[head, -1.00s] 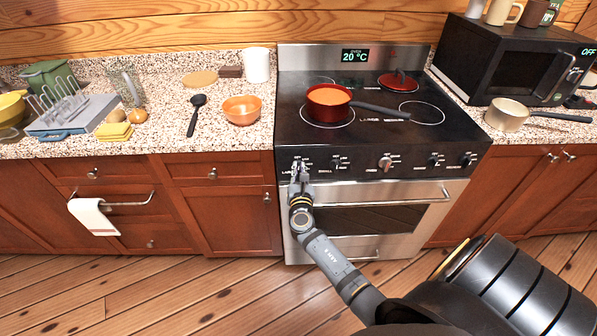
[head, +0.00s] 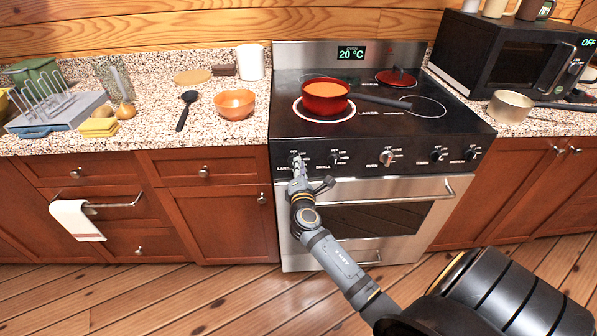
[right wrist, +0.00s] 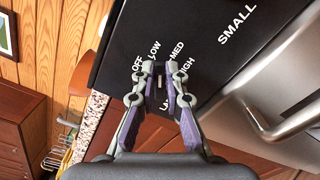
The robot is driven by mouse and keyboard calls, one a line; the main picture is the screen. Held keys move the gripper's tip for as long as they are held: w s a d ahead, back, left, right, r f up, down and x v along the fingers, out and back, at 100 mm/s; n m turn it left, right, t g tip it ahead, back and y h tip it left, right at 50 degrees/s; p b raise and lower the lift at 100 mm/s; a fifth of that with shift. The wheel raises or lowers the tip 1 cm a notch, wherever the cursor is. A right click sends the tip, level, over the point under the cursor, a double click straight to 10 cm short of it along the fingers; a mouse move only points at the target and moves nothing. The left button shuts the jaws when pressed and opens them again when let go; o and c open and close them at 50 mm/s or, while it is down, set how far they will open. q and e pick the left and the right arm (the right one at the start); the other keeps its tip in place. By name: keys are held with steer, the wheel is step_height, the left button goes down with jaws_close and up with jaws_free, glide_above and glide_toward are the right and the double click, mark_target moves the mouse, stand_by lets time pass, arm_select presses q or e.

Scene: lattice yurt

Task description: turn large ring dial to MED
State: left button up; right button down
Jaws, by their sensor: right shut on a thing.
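The large ring dial (right wrist: 158,88) is the leftmost knob on the stove's front panel. In the right wrist view it is a small dark knob, mostly hidden between my fingertips. The labels OFF, LOW, MED and HIGH fan around it; its pointer is too small to read surely. My right gripper (head: 297,164) is shut on this dial, one purple-padded finger on each side; it also shows in the right wrist view (right wrist: 160,92). A red pot (head: 325,97) with orange contents stands on the front left ring of the stove (head: 430,135). My left gripper is not in view.
Other knobs (head: 386,157) line the panel to the right of my gripper. The oven handle (head: 400,197) runs below them. The pot's dark handle reaches right over the cooktop. An orange bowl (head: 236,104) and a dark spoon (head: 187,110) lie on the left counter.

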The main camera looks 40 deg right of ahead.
steer(key=shift+s+d+f+m+b, duration=0.1)
steer(key=shift+f+m+b, duration=0.1)
steer(key=shift+m+b, duration=0.65)
steer(key=shift+w+a+f+m+b, duration=0.15)
steer(key=shift+m+b, duration=0.35)
steer(key=shift+m, duration=0.65)
steer(key=shift+s+d+f+m+b, duration=0.2)
steer(key=shift+m+b, duration=0.45)
steer(key=shift+m, duration=0.35)
steer(key=c, duration=1.4)
jaws_free()
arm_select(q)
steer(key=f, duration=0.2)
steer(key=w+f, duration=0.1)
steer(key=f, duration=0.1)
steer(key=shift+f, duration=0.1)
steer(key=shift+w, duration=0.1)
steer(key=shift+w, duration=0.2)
arm_select(e)
steer(key=v, duration=1.2)
